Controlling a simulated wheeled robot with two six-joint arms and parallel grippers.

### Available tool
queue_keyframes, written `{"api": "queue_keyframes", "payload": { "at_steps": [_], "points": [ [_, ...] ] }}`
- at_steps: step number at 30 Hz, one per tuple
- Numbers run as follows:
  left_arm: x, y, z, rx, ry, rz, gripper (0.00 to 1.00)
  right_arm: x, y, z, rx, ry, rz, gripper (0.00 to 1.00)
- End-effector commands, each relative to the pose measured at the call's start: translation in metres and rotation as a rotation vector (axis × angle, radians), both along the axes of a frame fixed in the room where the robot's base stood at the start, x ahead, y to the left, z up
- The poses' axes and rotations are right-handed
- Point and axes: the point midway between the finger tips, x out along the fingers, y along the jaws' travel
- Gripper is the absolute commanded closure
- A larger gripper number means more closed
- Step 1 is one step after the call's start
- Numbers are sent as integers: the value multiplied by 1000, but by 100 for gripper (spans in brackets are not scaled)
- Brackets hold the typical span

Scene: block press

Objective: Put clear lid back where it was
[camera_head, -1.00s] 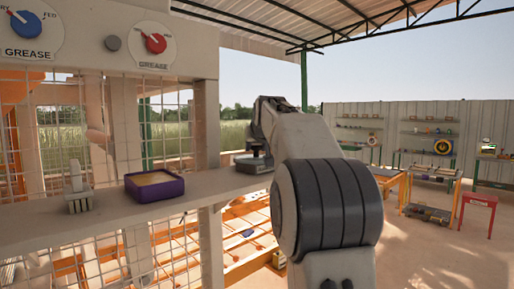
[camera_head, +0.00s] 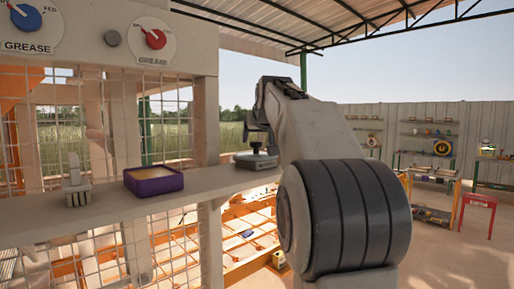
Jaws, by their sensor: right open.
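A small pale grey-green, flat piece with a dark knob on top, which looks like the clear lid (camera_head: 256,160), lies on the right end of the shelf (camera_head: 210,182). My right gripper (camera_head: 250,134) is open just above and to the left of the knob, and appears apart from it. My right arm covers the area to the right of the piece. A purple box (camera_head: 153,181) with a tan top or filling stands open-looking further left on the shelf. My left gripper is not in view.
A pale grey brush-like object (camera_head: 76,184) stands on the shelf left of the purple box. Wire mesh runs behind the shelf. The shelf between box and lid is clear.

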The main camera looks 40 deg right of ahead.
Motion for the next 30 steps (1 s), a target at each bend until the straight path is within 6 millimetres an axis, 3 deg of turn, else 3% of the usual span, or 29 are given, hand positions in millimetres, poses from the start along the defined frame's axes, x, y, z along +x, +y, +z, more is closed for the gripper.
{"api": "queue_keyframes", "payload": {
  "at_steps": [6,12,30],
  "points": [
    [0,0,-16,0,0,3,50,-37,20,18,-1,-3,0,24],
    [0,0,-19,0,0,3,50,-54,30,29,0,-1,0,24],
    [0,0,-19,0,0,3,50,-57,32,31,0,1,0,24]
  ]
}}
